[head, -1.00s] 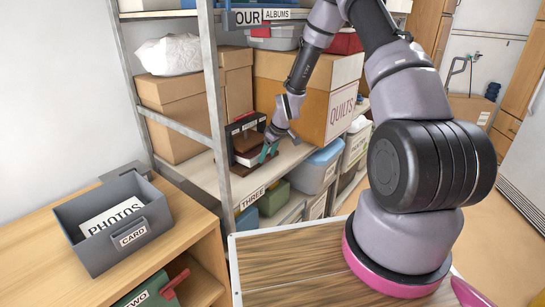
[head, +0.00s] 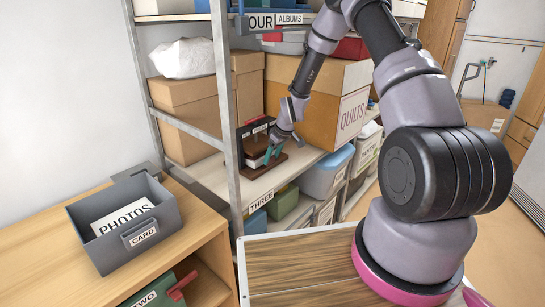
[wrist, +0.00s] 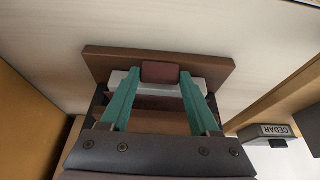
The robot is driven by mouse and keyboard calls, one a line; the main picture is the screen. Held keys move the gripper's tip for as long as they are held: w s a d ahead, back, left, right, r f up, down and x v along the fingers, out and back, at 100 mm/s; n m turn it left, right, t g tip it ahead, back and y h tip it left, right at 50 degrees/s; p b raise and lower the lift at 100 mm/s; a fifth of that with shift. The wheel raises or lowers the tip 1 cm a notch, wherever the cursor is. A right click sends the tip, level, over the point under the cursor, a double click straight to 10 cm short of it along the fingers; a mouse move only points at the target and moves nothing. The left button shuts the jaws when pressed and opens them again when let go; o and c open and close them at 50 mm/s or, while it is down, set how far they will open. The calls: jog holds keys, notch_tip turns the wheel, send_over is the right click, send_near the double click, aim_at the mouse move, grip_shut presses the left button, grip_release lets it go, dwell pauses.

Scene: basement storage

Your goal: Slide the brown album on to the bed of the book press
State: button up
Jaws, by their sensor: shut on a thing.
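The dark brown book press (head: 268,168) stands on the shelf marked THREE, with an upright back and a flat base. A reddish-brown block with a pale page-like layer under it, seemingly the brown album (head: 254,149), sits low against the press. My gripper (head: 273,154) reaches down to it from the right. In the wrist view the two teal fingers of my gripper (wrist: 160,76) are shut on the reddish-brown piece of the album (wrist: 160,72). A brown board (wrist: 215,66), seemingly part of the press, lies beyond the fingertips. How far the album rests on the bed is hidden.
The QUILTS box (head: 335,110) stands close on the right and cardboard boxes (head: 190,125) behind on the left. A metal shelf post (head: 226,120) rises just left of the press. A grey PHOTOS bin (head: 125,220) stands on the near wooden bench.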

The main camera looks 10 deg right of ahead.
jog(key=shift+f, duration=0.2)
jog(key=o, duration=1.2)
jog(key=shift+r, duration=0.1)
jog(key=shift+r, duration=1.7)
jog(key=shift+s+d, duration=0.95)
jog(key=shift+s, duration=0.2)
jog(key=shift+s+d, duration=0.95)
jog(key=shift+s, duration=0.2)
